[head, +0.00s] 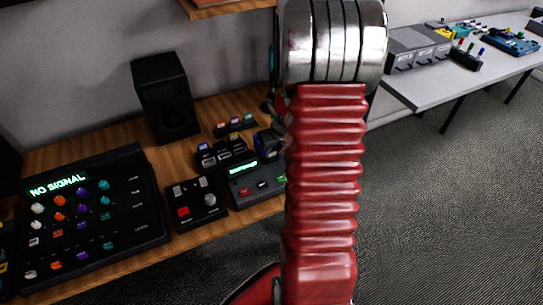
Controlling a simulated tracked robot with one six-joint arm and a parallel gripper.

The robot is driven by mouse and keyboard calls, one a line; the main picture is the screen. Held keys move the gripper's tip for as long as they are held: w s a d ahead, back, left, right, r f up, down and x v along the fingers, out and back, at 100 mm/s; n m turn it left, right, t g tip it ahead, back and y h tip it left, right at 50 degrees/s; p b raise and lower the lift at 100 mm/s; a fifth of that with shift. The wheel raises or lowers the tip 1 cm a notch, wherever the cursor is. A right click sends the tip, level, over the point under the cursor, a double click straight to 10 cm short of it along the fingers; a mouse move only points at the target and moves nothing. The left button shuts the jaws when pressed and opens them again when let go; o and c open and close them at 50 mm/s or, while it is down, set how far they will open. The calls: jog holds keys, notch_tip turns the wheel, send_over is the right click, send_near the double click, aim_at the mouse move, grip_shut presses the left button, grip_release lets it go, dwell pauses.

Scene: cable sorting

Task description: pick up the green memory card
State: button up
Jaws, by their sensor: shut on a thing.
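My red ribbed arm with its metal joint stands in the middle of the head view. My gripper's fingertips cannot be made out; the arm hides the area behind it. A small dark rack (235,128) on the wooden desk holds small coloured pieces. One at its right end looks greenish, but it is too small to tell whether it is the green memory card. A dark device with a lit green display (243,170) stands in front, with a small red patch and a green patch on its face. I cannot tell where the green memory card is.
The wooden desk (110,125) also bears a black speaker (165,97), a mixer panel (90,225) reading NO SIGNAL, a small control box (195,204) and a black slotted holder (225,153). A grey table (425,90) with devices stands at right. Carpet floor between is clear.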

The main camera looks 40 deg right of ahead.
notch_tip(320, 180, up, 10)
dwell(0.8)
jog(key=shift+w+a, duration=0.1)
dwell(0.5)
jog(key=w+a+m+g, duration=0.3)
jog(key=a+m, duration=0.7)
jog(key=m, duration=0.1)
jog(key=w+a+f+m+g, duration=0.1)
jog(key=w+a+m+g, duration=0.2)
jog(key=a+m, duration=0.7)
jog(key=w+a+f+m+g+y, duration=0.1)
jog(key=w+a+m, duration=0.4)
jog(key=a+m, duration=0.6)
jog(key=shift+m+g, duration=0.4)
jog(key=shift+g, duration=0.5)
